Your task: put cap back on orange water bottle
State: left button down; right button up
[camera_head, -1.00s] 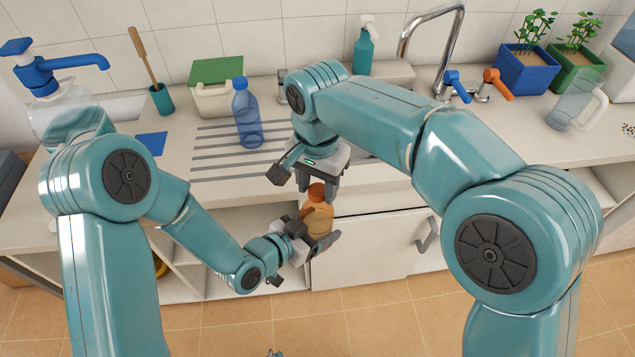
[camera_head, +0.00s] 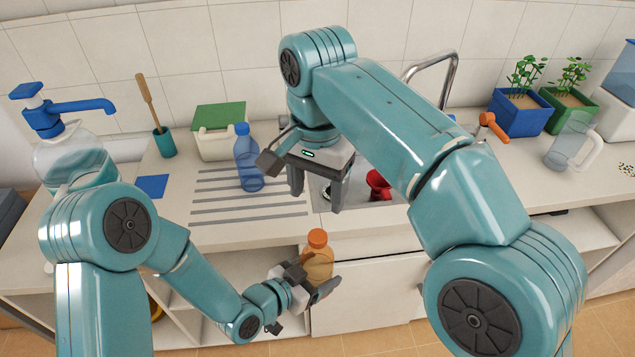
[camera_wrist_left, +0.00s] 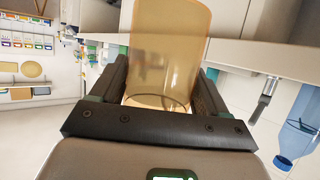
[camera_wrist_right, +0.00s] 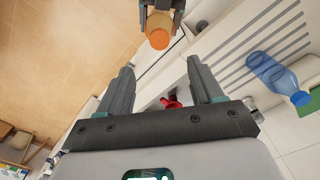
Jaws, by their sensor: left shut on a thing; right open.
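The orange water bottle (camera_head: 318,264) stands upright in front of the counter edge, with its orange cap (camera_head: 317,238) on its top. My left gripper (camera_head: 308,284) is shut on the bottle's body, which also fills the middle of the left wrist view (camera_wrist_left: 168,55). My right gripper (camera_head: 318,198) is open and empty, above the cap and apart from it. In the right wrist view the cap (camera_wrist_right: 159,39) lies beyond the open fingers (camera_wrist_right: 165,85). I cannot tell how tightly the cap sits.
A blue bottle (camera_head: 247,160) stands on the ribbed drainboard (camera_head: 215,195). A red item (camera_head: 378,184) is in the sink behind my right gripper. A green-lidded box (camera_head: 219,130) and a brush holder (camera_head: 164,142) stand at the back left. Plant pots (camera_head: 521,112) stand at the right.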

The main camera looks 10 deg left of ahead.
jog(key=shift+r, duration=0.5)
